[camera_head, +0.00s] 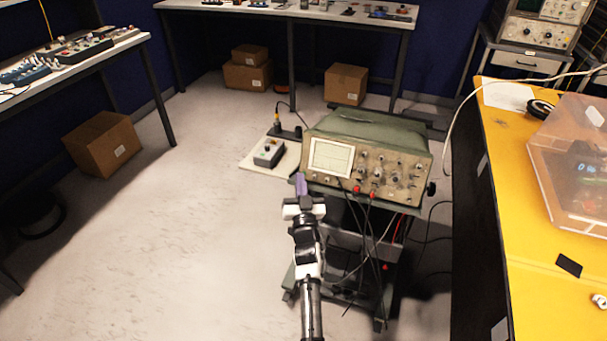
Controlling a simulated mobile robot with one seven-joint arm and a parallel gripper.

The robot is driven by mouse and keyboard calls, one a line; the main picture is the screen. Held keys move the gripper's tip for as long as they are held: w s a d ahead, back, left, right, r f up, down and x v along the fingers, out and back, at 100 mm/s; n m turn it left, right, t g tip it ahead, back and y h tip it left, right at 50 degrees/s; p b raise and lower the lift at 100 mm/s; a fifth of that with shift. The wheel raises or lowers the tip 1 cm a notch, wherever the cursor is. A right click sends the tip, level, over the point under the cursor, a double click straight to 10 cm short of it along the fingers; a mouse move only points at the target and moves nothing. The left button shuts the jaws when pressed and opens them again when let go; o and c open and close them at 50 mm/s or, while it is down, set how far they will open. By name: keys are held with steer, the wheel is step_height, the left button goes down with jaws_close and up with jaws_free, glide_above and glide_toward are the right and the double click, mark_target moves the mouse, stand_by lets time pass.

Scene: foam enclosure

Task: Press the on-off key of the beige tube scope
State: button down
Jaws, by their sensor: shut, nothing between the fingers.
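The beige tube scope (400,170) with a green top cover stands on a wheeled cart in the middle of the view. Its front panel faces me, with a lit screen (331,158) at left and several knobs at right. Two red plugs with dark leads sit low on the panel. The on-off key is too small to tell apart. My gripper (301,184) is shut and empty, its purple fingertips at the panel's lower left corner, just below the screen. I cannot tell whether they touch the panel.
A yellow bench (540,262) with a clear bin (575,165) bounds the right. Cables hang below the scope. Open floor (190,220) lies to the left.

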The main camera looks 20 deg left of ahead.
steer(key=shift+w, duration=0.1)
steer(key=shift+w+f, duration=0.15)
steer(key=shift+w, duration=0.2)
steer(key=shift+w, duration=0.2)
stand_by(0.7)
steer(key=shift+s, duration=0.65)
steer(key=s+r+p, duration=0.1)
steer(key=s+r, duration=0.1)
steer(key=s, duration=0.3)
steer(key=shift+s, duration=0.35)
